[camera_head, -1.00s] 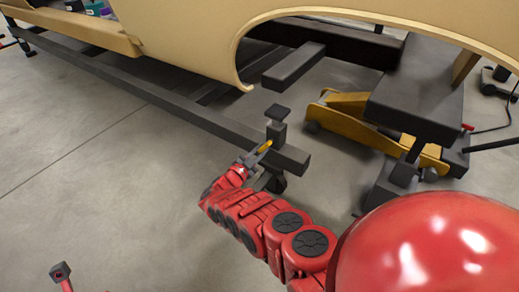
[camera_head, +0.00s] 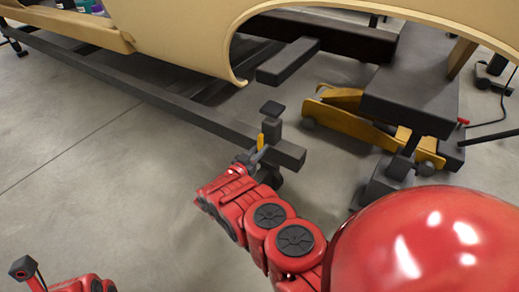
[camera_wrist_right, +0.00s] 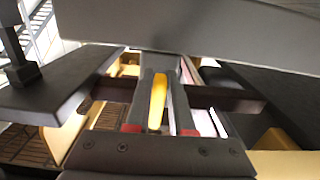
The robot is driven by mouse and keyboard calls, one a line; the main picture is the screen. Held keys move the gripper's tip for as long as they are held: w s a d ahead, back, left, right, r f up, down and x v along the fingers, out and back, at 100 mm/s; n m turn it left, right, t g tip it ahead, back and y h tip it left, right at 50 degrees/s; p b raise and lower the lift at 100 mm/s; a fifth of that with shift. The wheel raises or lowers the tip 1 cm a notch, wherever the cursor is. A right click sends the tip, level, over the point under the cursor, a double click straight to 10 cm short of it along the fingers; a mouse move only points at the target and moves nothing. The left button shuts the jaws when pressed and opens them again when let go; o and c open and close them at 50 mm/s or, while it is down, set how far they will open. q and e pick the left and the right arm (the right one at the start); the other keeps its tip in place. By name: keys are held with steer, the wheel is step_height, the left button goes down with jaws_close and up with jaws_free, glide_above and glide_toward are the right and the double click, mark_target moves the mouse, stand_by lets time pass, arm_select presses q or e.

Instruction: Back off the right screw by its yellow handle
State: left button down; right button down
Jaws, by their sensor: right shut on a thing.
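The yellow handle (camera_head: 260,142) stands nearly upright beside the right screw (camera_head: 271,110), a dark post with a flat pad on top at the beam's end. My right gripper (camera_head: 254,157) is at the handle, and its arm comes up from below. In the right wrist view the yellow handle (camera_wrist_right: 158,100) lies lengthwise between the fingers of my right gripper (camera_wrist_right: 165,85), which is shut on it. The screw's thread cannot be made out. My left gripper (camera_head: 23,268) shows small at the lower left, away from the screw; its jaws are unclear.
A long dark beam (camera_head: 140,93) runs from the upper left to the screw, below a tan car body shell (camera_head: 175,35). A yellow floor jack (camera_head: 350,122) and a dark stand (camera_head: 410,90) are to the right. Bare floor (camera_head: 110,180) lies free on the left.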

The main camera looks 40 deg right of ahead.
steer(key=shift+s+d+f, duration=0.1)
steer(key=shift+s+f, duration=0.05)
steer(key=c, duration=0.8)
jaws_free()
